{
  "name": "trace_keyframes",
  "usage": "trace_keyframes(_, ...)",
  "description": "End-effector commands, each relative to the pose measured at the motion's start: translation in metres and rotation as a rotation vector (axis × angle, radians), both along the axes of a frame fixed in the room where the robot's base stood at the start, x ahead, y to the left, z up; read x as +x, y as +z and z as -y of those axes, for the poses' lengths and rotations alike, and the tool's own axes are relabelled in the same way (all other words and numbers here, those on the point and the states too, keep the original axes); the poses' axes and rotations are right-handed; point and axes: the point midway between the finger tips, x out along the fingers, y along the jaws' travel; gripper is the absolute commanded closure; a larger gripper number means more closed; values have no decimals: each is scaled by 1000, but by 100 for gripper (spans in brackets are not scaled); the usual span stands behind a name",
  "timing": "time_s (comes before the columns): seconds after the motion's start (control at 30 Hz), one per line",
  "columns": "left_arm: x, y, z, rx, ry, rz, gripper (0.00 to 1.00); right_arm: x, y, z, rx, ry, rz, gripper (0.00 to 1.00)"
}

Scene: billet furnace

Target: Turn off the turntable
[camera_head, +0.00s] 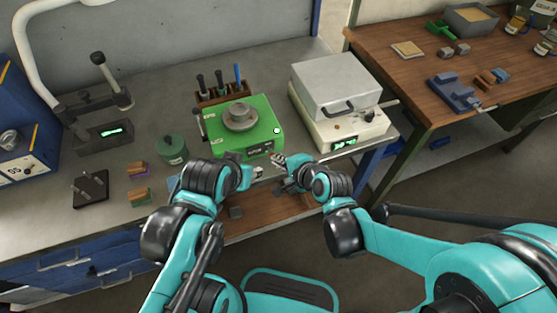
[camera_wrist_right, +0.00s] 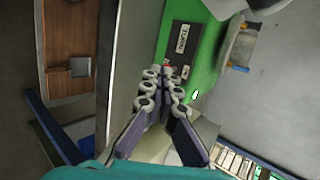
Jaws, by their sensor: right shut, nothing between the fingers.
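The green turntable box (camera_head: 262,125) stands on the grey bench with a round grey disc (camera_head: 240,116) on top. A dark label panel (camera_head: 245,155) is on its front face. My right gripper (camera_head: 277,160) is shut and empty, close to the front right corner of the box. In the right wrist view the green box (camera_wrist_right: 205,65) lies beyond the fingertips (camera_wrist_right: 165,82). Its dark panel (camera_wrist_right: 184,40) and a small red part (camera_wrist_right: 167,65) show near the fingertips; contact cannot be told. My left gripper (camera_head: 258,172) is in front of the box; its jaw state is unclear.
A grey-lidded furnace box (camera_head: 335,88) stands right of the turntable. A tool rack (camera_head: 222,93) is behind it. A green canister (camera_head: 172,149) and small blocks (camera_head: 138,168) are to the left. A wooden shelf (camera_head: 262,217) lies below the bench edge.

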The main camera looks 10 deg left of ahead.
Motion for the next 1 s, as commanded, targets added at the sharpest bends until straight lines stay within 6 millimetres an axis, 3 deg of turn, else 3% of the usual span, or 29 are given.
trace_keyframes(0.43, 0, -18, 0, 0, 0, 0, 61, -2, -13, 2, -1, 0, -1, 100)
trace_keyframes(1.0, 0, -4, 0, 0, 0, 0, 61, -2, 3, 2, -1, 0, -1, 100)
